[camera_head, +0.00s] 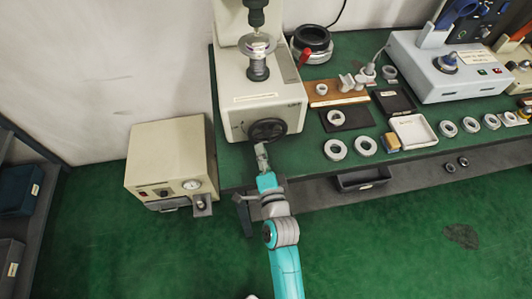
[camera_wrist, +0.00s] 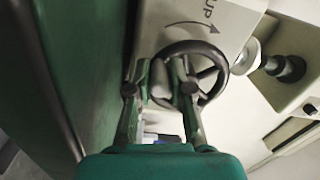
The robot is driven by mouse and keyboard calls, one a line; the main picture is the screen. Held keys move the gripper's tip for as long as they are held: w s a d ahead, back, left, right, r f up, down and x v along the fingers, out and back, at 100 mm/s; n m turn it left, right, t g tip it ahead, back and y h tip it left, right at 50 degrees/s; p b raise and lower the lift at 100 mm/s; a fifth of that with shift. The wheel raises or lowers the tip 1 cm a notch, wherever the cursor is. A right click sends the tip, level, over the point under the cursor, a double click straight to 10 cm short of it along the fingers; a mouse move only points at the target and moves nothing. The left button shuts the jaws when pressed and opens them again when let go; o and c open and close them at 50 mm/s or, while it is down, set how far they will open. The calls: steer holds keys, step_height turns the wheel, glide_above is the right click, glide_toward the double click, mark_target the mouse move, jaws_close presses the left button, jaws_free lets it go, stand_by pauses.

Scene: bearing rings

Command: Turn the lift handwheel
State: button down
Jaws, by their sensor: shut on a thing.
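The lift handwheel (camera_head: 267,130) is a black spoked wheel on the front of a cream machine (camera_head: 230,116). It also shows in the wrist view (camera_wrist: 221,60), below an "UP" marking with a curved arrow. My gripper (camera_head: 262,150) is at the lower front of the wheel. In the wrist view my gripper (camera_wrist: 160,78) has its two fingers on the left part of the wheel, shut on it. The exact contact at the fingertips is partly hidden by the fingers.
A beige box with a gauge (camera_head: 165,165) stands left of the green bench. Bearing rings (camera_head: 335,149), a white tray (camera_head: 413,131) and a dark tray (camera_head: 346,118) lie to the right. A dark bin (camera_head: 362,180) hangs below the bench edge. The green floor in front is mostly clear.

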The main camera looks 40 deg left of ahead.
mark_target(251, 135)
steer(key=m, duration=0.1)
steer(key=s+a+r+m, duration=0.1)
steer(key=m, duration=0.1)
steer(key=shift+m, duration=0.3)
steer(key=m, duration=0.2)
steer(key=r+m, duration=0.1)
steer(key=shift+s+a+r, duration=0.1)
steer(key=shift+s+a, duration=0.1)
steer(key=shift+s, duration=0.1)
steer(key=m, duration=0.1)
steer(key=r+m, duration=0.1)
steer(key=m, duration=0.2)
steer(key=shift+s+a+r, duration=0.15)
steer(key=shift+r, duration=0.1)
steer(key=shift+r+m+t, duration=0.15)
steer(key=shift+r+m, duration=0.25)
steer(key=shift+m, duration=0.5)
steer(key=shift+r+m+t, duration=0.15)
steer(key=shift+r+m, duration=0.2)
steer(key=shift+m, duration=0.55)
steer(key=shift+r, duration=0.1)
steer(key=c, duration=1)
jaws_free()
steer(key=shift+c, duration=0.2)
